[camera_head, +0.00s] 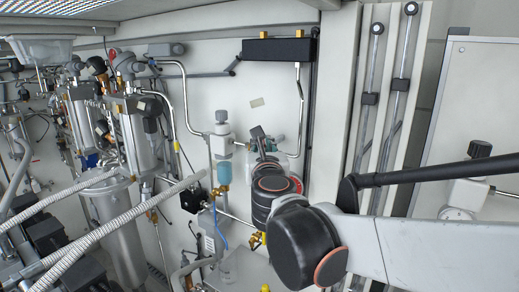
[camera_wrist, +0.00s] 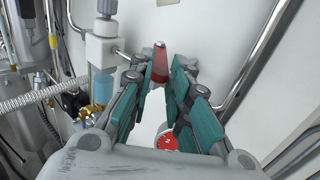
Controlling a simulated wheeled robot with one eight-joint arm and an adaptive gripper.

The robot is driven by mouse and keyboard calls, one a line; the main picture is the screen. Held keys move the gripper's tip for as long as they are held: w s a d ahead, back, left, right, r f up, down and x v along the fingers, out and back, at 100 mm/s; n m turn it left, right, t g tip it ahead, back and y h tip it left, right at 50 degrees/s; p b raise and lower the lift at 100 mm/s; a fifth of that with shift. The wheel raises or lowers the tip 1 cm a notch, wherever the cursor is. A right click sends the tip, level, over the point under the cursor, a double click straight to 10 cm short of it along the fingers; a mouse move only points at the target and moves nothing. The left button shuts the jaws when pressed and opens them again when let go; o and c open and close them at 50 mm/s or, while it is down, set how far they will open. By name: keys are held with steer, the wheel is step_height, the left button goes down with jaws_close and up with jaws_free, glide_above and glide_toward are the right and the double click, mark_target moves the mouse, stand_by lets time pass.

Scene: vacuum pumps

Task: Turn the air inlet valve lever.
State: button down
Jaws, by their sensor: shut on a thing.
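The air inlet valve lever appears in the wrist view as a red tapered handle (camera_wrist: 160,64) with a pale metal tip, near the panel. My gripper (camera_wrist: 163,82), with teal finger pads, has its fingertips on either side of this lever and is shut on it. A red-and-white round part (camera_wrist: 167,141) shows further down between the fingers; I cannot tell exactly what it is. In the head view my gripper (camera_head: 263,143) is at the panel, partly hidden behind my own wrist. The lever cannot be made out there.
A filter unit with a blue bowl (camera_wrist: 102,86) stands just left of my gripper. A bent metal pipe (camera_wrist: 262,55) runs on the right. Tanks (camera_head: 110,225) and ribbed hoses (camera_head: 105,228) crowd the left. A black box (camera_head: 278,50) is above. The white panel nearby is fairly clear.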

steer(key=c, duration=1.5)
jaws_free()
steer(key=shift+s, duration=0.1)
steer(key=s, duration=1.1)
steer(key=shift+s+d, duration=0.3)
steer(key=shift+s, duration=0.05)
steer(key=shift+c, duration=0.3)
